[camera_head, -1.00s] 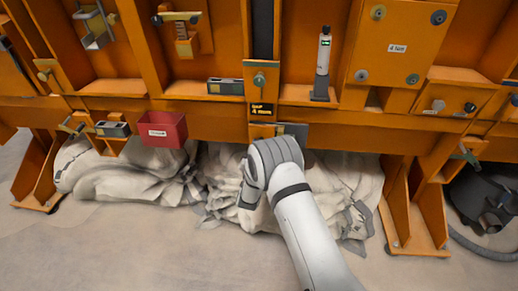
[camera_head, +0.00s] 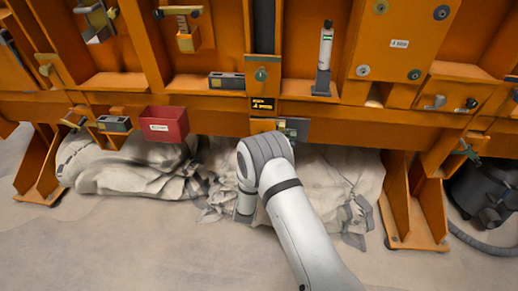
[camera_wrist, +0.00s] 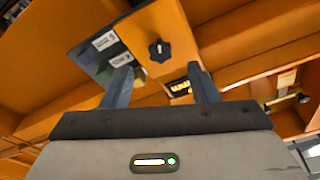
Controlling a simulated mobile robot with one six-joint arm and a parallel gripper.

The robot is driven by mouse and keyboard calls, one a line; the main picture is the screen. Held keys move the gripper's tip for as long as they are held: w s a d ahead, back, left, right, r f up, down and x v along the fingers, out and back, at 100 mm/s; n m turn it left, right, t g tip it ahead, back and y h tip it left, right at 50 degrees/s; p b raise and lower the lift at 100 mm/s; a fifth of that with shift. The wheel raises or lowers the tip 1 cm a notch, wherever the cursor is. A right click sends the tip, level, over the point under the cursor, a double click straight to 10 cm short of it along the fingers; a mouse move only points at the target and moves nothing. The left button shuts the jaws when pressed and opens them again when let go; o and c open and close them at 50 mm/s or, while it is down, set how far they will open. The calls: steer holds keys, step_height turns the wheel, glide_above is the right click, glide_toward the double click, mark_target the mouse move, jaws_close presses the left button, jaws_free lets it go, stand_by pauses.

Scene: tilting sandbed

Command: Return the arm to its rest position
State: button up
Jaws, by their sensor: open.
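My arm (camera_head: 301,226) reaches up from the bottom of the head view, and its bent joint is in front of the lower beam of the orange frame. My gripper (camera_wrist: 162,80) shows in the wrist view with its two dark fingers apart and nothing between them. Beyond the fingers are an orange panel with a black knob (camera_wrist: 159,50) and a grey box with white labels (camera_wrist: 104,40). In the head view the gripper's fingers are hidden behind my arm.
The orange frame (camera_head: 212,119) spans the head view. A red bin (camera_head: 165,125) hangs on its beam, and a white cylinder (camera_head: 324,48) stands on a ledge. Crumpled pale sheeting (camera_head: 128,168) lies below. A black machine with a hose (camera_head: 480,190) is at right. The floor in front is bare.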

steer(key=shift+s+f, duration=0.15)
steer(key=shift+s, duration=0.35)
